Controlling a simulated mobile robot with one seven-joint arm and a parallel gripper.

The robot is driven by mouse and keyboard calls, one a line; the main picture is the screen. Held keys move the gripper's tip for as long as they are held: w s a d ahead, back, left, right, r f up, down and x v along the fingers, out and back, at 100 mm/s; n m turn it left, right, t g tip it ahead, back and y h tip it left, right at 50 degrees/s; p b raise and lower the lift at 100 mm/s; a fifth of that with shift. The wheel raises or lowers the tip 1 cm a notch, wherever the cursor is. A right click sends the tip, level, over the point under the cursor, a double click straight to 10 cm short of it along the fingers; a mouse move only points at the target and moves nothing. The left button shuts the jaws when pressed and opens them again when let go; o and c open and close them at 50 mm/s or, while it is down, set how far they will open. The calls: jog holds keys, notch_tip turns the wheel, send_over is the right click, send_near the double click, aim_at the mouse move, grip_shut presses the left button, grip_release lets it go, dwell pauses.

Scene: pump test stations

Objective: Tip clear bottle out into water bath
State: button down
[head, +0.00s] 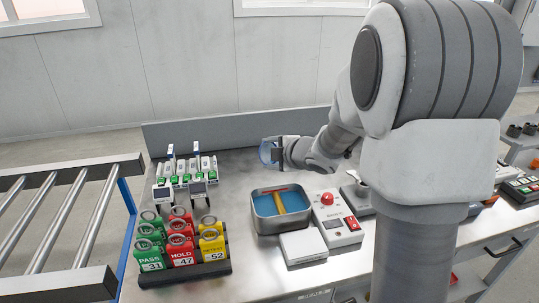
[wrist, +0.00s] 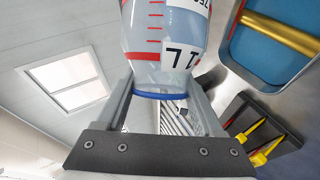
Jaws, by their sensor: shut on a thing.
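The clear bottle (wrist: 165,35) has red graduation marks, a "1L" print and a blue ring. My gripper (wrist: 163,98) is shut on it, with one finger on each side near the blue ring. In the head view the bottle (head: 268,152) is a small bluish shape at the end of my gripper (head: 284,152), above the bench. Its exact tilt and any contents are too small to tell. The water bath (head: 256,222) is a metal tray of blue water just below and in front of the gripper. A gold bar and a red bar lie across it. It also shows in the wrist view (wrist: 232,50).
Green, red and yellow tagged blocks (head: 181,240) stand in a rack at left. White instruments (head: 185,175) stand behind. A roller conveyor (head: 45,235) is far left.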

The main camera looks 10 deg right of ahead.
jog(key=shift+s+a+r+n+t+h+b, duration=0.15)
jog(key=shift+n+t+h+b, duration=0.4)
jog(key=shift+b, duration=2.7)
jog(key=shift+s+a+n+t+h+b, duration=0.1)
jog(key=shift+a+n+t+h+b, duration=0.45)
jog(key=shift+b, duration=2.65)
dwell(0.5)
jog(key=shift+d+r+y+p, duration=0.15)
jog(key=shift+d+y+p, duration=0.15)
